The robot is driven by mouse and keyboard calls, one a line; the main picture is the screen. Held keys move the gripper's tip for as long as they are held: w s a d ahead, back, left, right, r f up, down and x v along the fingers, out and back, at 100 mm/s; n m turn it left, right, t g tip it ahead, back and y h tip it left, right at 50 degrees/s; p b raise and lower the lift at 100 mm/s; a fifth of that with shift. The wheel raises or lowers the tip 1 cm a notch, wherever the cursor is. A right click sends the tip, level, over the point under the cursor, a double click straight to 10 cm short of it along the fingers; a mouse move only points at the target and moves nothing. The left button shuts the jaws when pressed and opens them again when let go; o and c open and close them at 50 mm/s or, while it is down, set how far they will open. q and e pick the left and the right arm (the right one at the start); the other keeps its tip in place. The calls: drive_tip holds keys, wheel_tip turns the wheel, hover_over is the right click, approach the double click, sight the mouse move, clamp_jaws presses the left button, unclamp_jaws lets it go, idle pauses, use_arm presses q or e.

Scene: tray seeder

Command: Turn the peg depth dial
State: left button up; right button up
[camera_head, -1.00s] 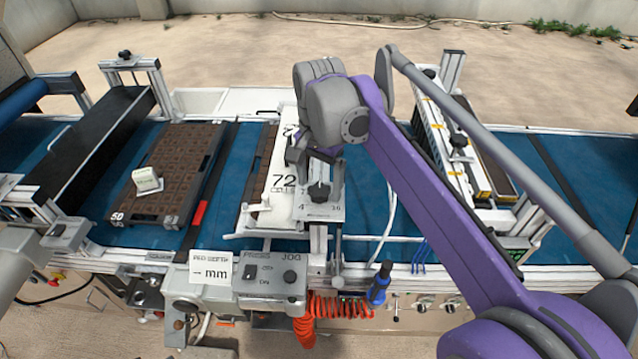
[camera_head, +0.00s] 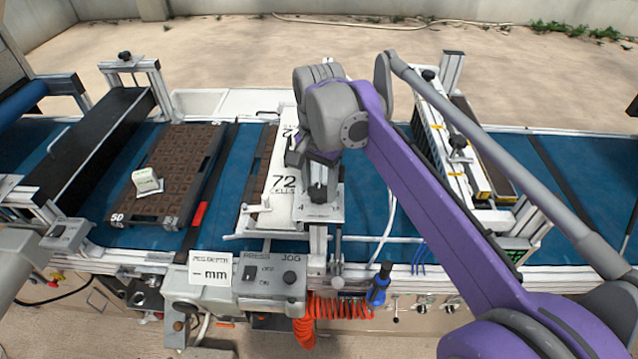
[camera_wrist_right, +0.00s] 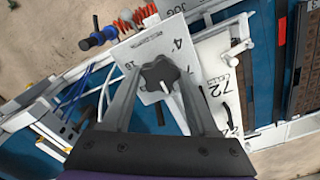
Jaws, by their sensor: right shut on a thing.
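The peg depth dial is a dark lobed knob (camera_head: 318,193) on a pale plate (camera_head: 330,214) with numbers round it, standing at the front of the white "72" plate. In the right wrist view the knob (camera_wrist_right: 160,73) sits between the two fingers, and a "4" shows on the plate beyond it. My right gripper (camera_head: 319,182) comes down over the knob from above and is shut on it. In the head view it hides much of the knob, and I cannot read a pointer setting. My left gripper is not in view.
The white "72" plate (camera_head: 284,184) lies beside the dial over the blue belt (camera_head: 379,178). A "PEG DEPTH" display (camera_head: 210,268) reading "- mm" and a PRESS/JOG switch box (camera_head: 270,276) stand in front.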

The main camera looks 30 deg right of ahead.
sight(319, 190)
drive_tip(key=m, duration=0.6)
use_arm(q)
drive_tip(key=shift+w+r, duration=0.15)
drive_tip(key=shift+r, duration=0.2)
use_arm(e)
drive_tip(key=m, duration=0.5)
drive_tip(key=shift+m, duration=0.3)
idle(0.3)
drive_tip(key=o, duration=1.4)
drive_tip(key=shift+r, duration=0.1)
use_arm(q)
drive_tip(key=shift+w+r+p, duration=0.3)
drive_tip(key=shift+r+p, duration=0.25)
use_arm(e)
wheel_tip(319, 190, up, 11)
drive_tip(key=shift+f, duration=0.15)
